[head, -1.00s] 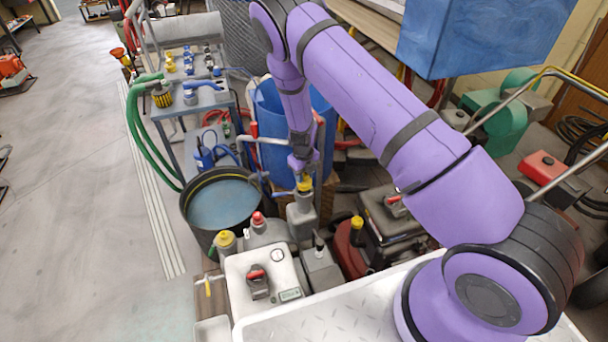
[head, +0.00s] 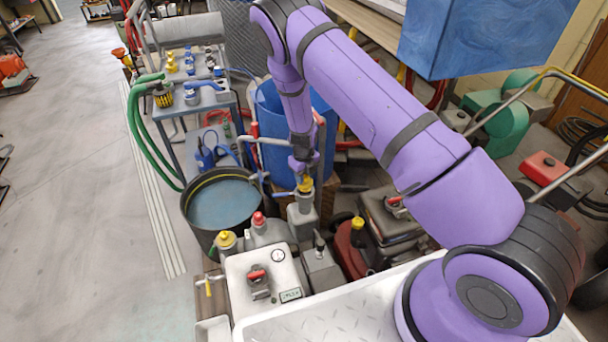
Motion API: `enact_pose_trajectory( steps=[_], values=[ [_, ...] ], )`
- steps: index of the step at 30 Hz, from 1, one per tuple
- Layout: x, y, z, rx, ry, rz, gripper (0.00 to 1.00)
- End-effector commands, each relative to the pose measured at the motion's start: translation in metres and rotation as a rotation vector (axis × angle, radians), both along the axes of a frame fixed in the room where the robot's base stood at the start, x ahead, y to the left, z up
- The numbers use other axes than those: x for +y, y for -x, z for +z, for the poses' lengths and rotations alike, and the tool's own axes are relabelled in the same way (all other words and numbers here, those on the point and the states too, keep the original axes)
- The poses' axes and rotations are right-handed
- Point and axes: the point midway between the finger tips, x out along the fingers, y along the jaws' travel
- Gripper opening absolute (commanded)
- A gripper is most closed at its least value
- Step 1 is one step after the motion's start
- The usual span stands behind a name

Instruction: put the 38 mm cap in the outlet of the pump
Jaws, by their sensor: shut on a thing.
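My gripper (head: 303,167) points down in the middle of the head view, shut on a small yellow cap (head: 306,184). The cap is right at the top of a grey upright body (head: 302,216), which looks like the pump with its outlet upward. I cannot tell whether the cap is seated in the opening or just above it. The rim of the outlet is mostly hidden by the cap and the fingers. The cap's size cannot be read.
A grey body with a red cap (head: 258,219) and one with a yellow cap (head: 226,240) stand to the left. A white gauge box (head: 240,290) is in front. A dark water tub (head: 190,226) and a blue barrel (head: 268,112) stand behind. Open floor lies far left.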

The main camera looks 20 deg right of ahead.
Motion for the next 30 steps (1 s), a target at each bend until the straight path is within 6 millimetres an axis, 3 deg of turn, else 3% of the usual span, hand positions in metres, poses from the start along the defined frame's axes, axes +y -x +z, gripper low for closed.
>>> enact_pose_trajectory(
  steps=[30],
  values=[
    [0.000,0.000,-0.022,0.000,0.000,-0.001,0.09]
  ],
)
